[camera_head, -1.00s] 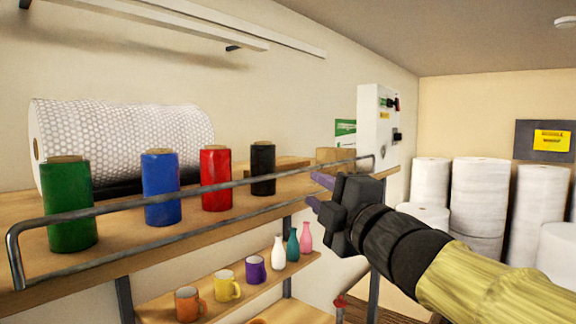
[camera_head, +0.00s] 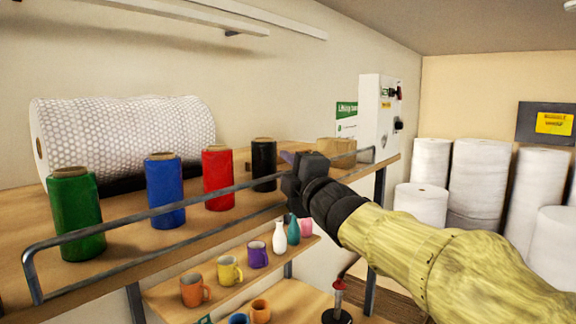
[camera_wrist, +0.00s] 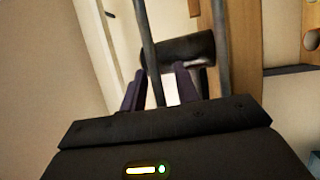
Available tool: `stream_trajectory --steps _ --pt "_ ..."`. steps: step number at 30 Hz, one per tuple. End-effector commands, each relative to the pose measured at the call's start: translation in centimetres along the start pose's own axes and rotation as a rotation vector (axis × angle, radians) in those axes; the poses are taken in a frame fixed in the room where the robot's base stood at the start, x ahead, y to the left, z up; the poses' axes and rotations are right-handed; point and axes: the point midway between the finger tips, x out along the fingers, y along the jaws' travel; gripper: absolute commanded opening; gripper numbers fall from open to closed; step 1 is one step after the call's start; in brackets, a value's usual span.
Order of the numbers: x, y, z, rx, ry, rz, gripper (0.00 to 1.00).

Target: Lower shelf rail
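The grey metal shelf rail (camera_head: 120,222) runs along the front edge of the upper wooden shelf (camera_head: 125,255), standing above it with its ends bent down. My gripper (camera_head: 288,158) is at the rail's right half, beside the black roll (camera_head: 263,158). In the wrist view, my gripper (camera_wrist: 160,82) has its two dark purple fingers apart, with a grey bar (camera_wrist: 148,40) passing between them. I cannot tell whether either finger touches the bar. The black roll also shows just beyond the fingers there (camera_wrist: 185,48). My wrist hides part of the rail.
Green (camera_head: 76,215), blue (camera_head: 165,190) and red (camera_head: 218,178) rolls stand behind the rail. A bubble-wrap roll (camera_head: 125,130) lies behind them. Mugs and vases (camera_head: 280,238) stand on the lower shelf. A white box (camera_head: 380,115) hangs on the wall; tall white rolls (camera_head: 478,180) stand at right.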

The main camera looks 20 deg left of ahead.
Motion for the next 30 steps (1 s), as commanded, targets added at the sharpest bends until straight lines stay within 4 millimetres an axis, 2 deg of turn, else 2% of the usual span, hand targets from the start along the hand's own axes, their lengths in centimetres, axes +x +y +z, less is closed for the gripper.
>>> stream_trajectory --steps 2,7,8,30 --pt "-0.03 -0.02 0.01 0.0 0.0 0.0 0.31" --pt "-0.05 -0.01 0.01 0.0 0.0 0.0 0.01" --pt "-0.05 -0.01 0.01 0.0 0.0 0.0 0.0" --pt "-0.69 -0.53 0.29 0.033 0.0 0.081 0.0"
